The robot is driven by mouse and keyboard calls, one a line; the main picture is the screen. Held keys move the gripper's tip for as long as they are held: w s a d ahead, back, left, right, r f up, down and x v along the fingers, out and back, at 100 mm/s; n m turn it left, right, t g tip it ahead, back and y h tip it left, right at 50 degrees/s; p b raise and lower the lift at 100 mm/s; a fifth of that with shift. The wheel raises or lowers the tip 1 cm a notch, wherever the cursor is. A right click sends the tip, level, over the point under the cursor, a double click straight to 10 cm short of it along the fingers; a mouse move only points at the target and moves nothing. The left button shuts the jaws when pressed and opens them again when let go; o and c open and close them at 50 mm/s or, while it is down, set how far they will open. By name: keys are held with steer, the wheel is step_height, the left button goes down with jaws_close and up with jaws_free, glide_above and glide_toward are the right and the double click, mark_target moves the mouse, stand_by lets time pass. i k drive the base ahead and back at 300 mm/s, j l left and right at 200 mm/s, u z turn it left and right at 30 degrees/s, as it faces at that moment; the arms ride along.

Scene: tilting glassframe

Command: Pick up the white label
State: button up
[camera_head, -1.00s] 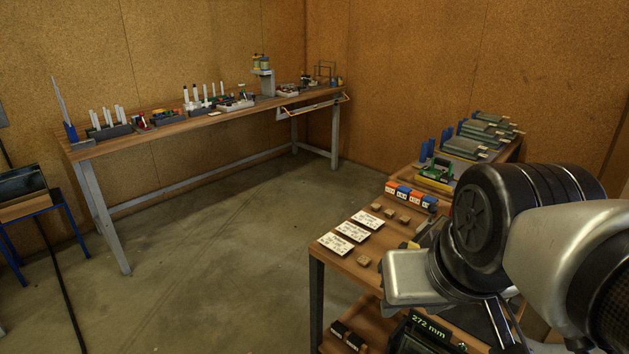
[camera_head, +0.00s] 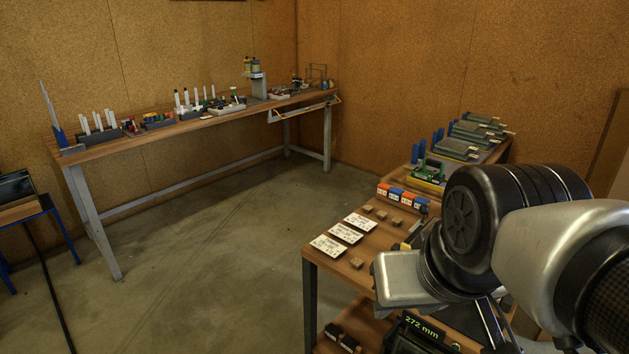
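Three white labels with dark print lie flat in a row on the near wooden table: a front one (camera_head: 328,246), a middle one (camera_head: 345,233) and a back one (camera_head: 360,222). I cannot tell which of them is the one named. My arm reaches in from the right, and its silver and black wrist part is right of the labels, apart from them. My gripper's fingers are not visible, so its opening and any contact are hidden.
Small brown blocks (camera_head: 381,215) lie beside the labels. Orange, blue and white boxes (camera_head: 401,195) and a green device (camera_head: 431,170) stand farther back. A long workbench (camera_head: 135,139) with tools stands along the far wall. The concrete floor (camera_head: 210,245) between is clear.

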mark_target(324, 242)
steer(key=k+j+z, duration=0.1)
steer(key=j, duration=0.2)
steer(key=k+j+z, duration=0.15)
steer(key=i+j+z, duration=0.15)
steer(key=j, duration=0.25)
steer(key=j+z, duration=0.15)
steer(key=j, duration=0.25)
steer(key=i+j+z, duration=0.1)
steer(key=j, duration=0.3)
steer(key=i+j+z, duration=0.45)
steer(key=i+j, duration=0.25)
steer(key=i, duration=0.15)
